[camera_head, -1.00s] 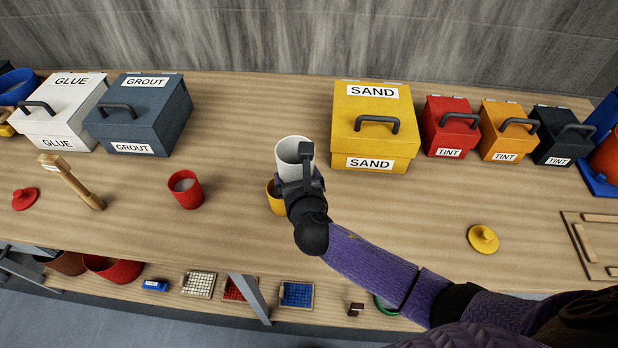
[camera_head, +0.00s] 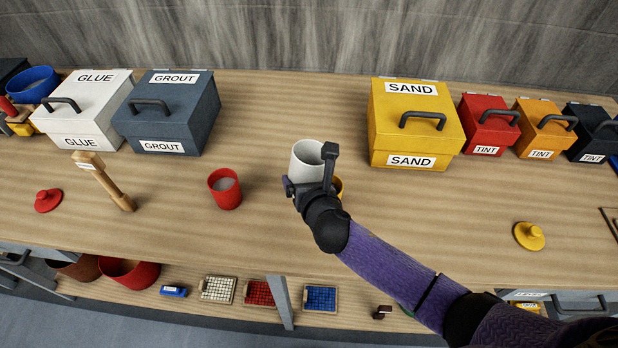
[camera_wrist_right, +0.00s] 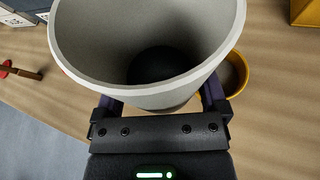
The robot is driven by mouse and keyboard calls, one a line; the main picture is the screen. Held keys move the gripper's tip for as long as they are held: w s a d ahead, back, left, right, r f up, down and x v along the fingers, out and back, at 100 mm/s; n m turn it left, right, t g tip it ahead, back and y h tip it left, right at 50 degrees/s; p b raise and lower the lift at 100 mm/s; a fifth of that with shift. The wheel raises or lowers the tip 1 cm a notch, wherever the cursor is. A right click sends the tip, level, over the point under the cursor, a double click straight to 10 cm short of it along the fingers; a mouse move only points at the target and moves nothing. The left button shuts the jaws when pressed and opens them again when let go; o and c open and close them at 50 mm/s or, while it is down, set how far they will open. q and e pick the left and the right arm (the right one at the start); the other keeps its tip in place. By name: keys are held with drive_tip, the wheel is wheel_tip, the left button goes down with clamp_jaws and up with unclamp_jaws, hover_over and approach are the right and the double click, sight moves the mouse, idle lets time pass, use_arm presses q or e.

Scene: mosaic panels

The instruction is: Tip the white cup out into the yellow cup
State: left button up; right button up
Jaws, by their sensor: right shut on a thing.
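The white cup (camera_head: 306,160) is held above the table by my right gripper (camera_head: 311,181), which is shut on its side. It looks about upright. In the right wrist view the white cup (camera_wrist_right: 150,95) fills the middle, with something dark at its bottom. The yellow cup (camera_head: 339,187) stands on the table, mostly hidden behind my right gripper in the head view. In the right wrist view the yellow cup (camera_wrist_right: 240,76) shows below and to the right of the white cup, partly covered by it. My left gripper is not in view.
A red cup (camera_head: 225,189) with grey contents stands to the left. A mallet (camera_head: 106,182) and a red lid (camera_head: 48,200) lie further left. A yellow lid (camera_head: 529,236) lies at right. The yellow SAND box (camera_head: 417,125) and the grey GROUT box (camera_head: 168,115) stand behind.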

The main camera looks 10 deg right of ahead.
sight(307, 171)
drive_tip(key=m+y, duration=0.1)
drive_tip(key=a+m+y+b, duration=0.2)
drive_tip(key=m, duration=0.1)
drive_tip(key=shift+s+a+r+g, duration=0.25)
drive_tip(key=shift+s+r+g, duration=0.05)
drive_tip(key=shift+r, duration=0.1)
drive_tip(key=shift+a+m+y+b, duration=0.3)
drive_tip(key=shift+m+y+b, duration=0.55)
drive_tip(key=shift+b, duration=0.35)
drive_tip(key=shift+f+m+y+b, duration=0.1)
drive_tip(key=shift+m+y+b, duration=0.3)
drive_tip(key=shift+m, duration=0.25)
drive_tip(key=m+y+b, duration=0.1)
drive_tip(key=m, duration=0.1)
drive_tip(key=d+m+y+b, duration=0.1)
drive_tip(key=m+b, duration=0.1)
drive_tip(key=shift+w+y, duration=0.1)
drive_tip(key=shift+y, duration=0.15)
drive_tip(key=shift+d+r+m+t+y+b, duration=0.4)
drive_tip(key=shift+r+m+t+b, duration=0.1)
drive_tip(key=shift+m+b, duration=0.2)
drive_tip(key=shift+w+d+r+m+y, duration=0.1)
drive_tip(key=shift+d+r+m+y, duration=0.15)
drive_tip(key=shift+r+m, duration=0.3)
drive_tip(key=shift+r, duration=0.1)
